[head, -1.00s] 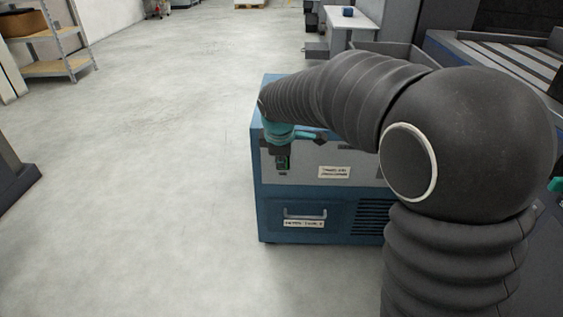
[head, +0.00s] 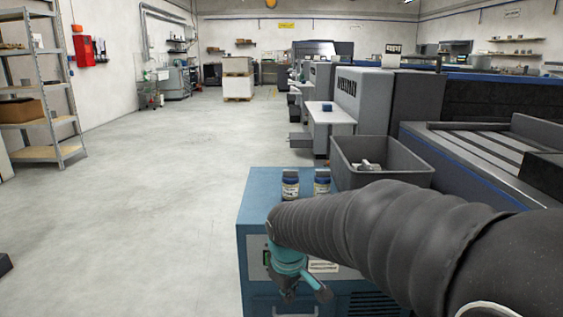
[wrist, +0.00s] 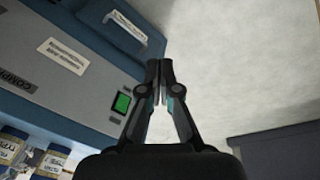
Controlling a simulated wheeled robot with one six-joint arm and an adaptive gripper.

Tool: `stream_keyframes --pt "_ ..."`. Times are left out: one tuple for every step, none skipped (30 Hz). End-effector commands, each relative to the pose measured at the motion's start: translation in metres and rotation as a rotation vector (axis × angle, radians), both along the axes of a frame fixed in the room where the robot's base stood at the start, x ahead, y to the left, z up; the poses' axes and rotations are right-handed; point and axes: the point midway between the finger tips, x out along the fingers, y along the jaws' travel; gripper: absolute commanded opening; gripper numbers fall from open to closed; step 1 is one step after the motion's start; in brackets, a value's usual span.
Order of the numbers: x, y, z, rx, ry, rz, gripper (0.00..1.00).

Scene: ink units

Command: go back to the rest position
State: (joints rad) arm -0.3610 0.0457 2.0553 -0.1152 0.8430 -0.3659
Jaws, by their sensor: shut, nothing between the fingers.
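My gripper (head: 290,290) hangs at the end of my dark sleeved arm, in front of the blue cabinet (head: 262,187) in the head view. In the wrist view my gripper (wrist: 159,85) has its two fingers together with nothing between them. Beside the fingers, the cabinet's front (wrist: 85,95) shows a green-lit switch (wrist: 122,103), labels and a drawer handle. The fingers appear apart from the cabinet, though the exact gap cannot be told.
Two labelled jars (head: 290,184) (head: 321,183) stand on the cabinet top. A grey bin (head: 383,152) with pale items stands behind. Printing machines line the right. A shelf rack (head: 45,95) stands at left. The floor (head: 150,200) between is clear.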

Motion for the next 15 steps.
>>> stream_keyframes --pt "-0.014 -0.011 0.009 0.018 -0.001 -0.064 0.0" --pt "-0.022 -0.017 0.012 0.029 0.0 -0.103 0.0" --pt "-0.033 -0.025 0.017 0.044 0.001 -0.156 0.0" --pt "-0.041 -0.031 0.021 0.057 -0.001 -0.196 0.0" --pt "-0.05 -0.037 0.025 0.069 -0.002 -0.238 0.0" --pt "-0.062 -0.045 0.03 0.085 -0.005 -0.288 0.0" --pt "-0.07 -0.051 0.034 0.096 -0.008 -0.325 0.0" --pt "-0.079 -0.057 0.037 0.108 -0.011 -0.361 0.0" --pt "-0.09 -0.064 0.041 0.124 -0.016 -0.406 0.0" --pt "-0.098 -0.069 0.045 0.135 -0.021 -0.438 0.0" --pt "-0.106 -0.074 0.048 0.146 -0.026 -0.466 0.0" --pt "-0.116 -0.081 0.052 0.16 -0.035 -0.504 0.0" --pt "-0.124 -0.086 0.054 0.17 -0.041 -0.53 0.0" --pt "-0.131 -0.09 0.057 0.181 -0.049 -0.554 0.0" --pt "-0.141 -0.096 0.061 0.194 -0.06 -0.583 0.0"
